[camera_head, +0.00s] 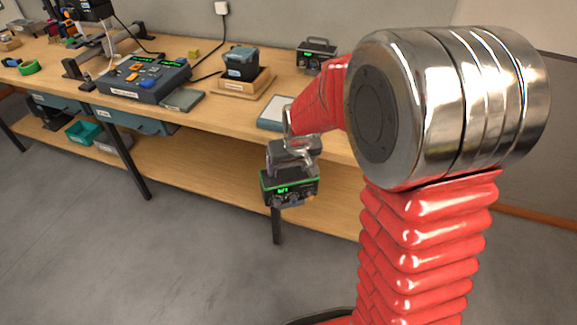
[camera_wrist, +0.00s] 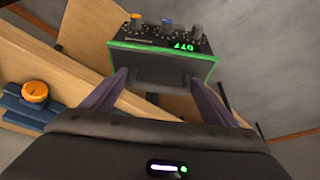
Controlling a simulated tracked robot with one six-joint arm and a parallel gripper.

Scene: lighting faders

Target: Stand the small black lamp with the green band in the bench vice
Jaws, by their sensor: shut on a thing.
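My gripper (camera_head: 292,160) is shut on a small black box-shaped lamp with a green band (camera_head: 290,188). It holds the lamp upright, in the air in front of the bench edge. The lamp's front has lit green digits and several knobs. In the wrist view the lamp (camera_wrist: 160,50) sits between my two fingers (camera_wrist: 160,92), with its green edge towards the camera. I cannot clearly make out a bench vice; a grey metal fixture with dark blocks (camera_head: 72,69) stands at the bench's left, and I cannot tell whether it is the vice.
The wooden bench (camera_head: 215,110) holds a blue control box (camera_head: 145,80), a wooden tray (camera_head: 235,90) with a dark blue block, and a pale flat pad (camera_head: 272,113). Another black boxed device (camera_head: 313,54) stands at the back. A lower shelf (camera_head: 190,165) runs beneath. Floor in front is clear.

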